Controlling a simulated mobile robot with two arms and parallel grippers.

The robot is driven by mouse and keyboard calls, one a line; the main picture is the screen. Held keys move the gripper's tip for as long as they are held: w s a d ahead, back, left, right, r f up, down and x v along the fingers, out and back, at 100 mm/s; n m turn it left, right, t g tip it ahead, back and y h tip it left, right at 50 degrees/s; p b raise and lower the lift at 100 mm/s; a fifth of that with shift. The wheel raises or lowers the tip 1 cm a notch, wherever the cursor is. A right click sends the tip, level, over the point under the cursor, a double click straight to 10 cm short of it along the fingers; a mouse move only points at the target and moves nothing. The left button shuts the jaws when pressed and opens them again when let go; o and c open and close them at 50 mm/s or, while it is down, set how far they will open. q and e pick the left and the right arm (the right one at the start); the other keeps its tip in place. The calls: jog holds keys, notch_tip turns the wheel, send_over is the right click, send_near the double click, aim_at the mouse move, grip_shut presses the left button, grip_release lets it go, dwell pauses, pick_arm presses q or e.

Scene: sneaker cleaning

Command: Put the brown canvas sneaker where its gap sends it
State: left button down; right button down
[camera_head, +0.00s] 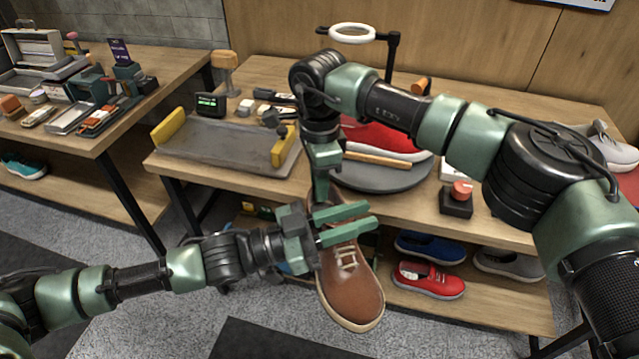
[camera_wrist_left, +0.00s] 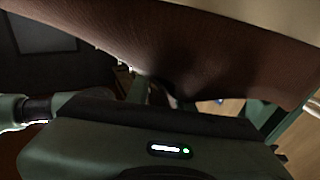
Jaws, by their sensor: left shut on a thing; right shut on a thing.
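The brown sneaker (camera_head: 350,292), with pale laces and a tan sole edge, hangs in front of the work table, toe down toward me. My left gripper (camera_head: 346,225) is shut across its upper end, and the fingers hide part of the opening. My right gripper (camera_head: 320,190) points down at the same upper end and appears shut on the sneaker too; its tips are partly hidden. In the left wrist view the brown upper (camera_wrist_left: 215,50) fills the top, close against the fingers. The gap is not visible.
A red shoe (camera_head: 385,136) sits on a grey round stand (camera_head: 385,180). A grey tray (camera_head: 220,155) with yellow end blocks lies left. A red-knobbed black box (camera_head: 457,203) stands right. The lower shelf holds blue (camera_head: 430,247) and red (camera_head: 428,280) shoes. A ring lamp (camera_head: 352,33) stands behind.

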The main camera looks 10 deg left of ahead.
pick_arm(q)
jog(key=shift+w+f, duration=0.1)
jog(key=shift+f, duration=0.05)
jog(key=c, duration=1.1)
grip_release()
jog(key=shift+c, duration=0.2)
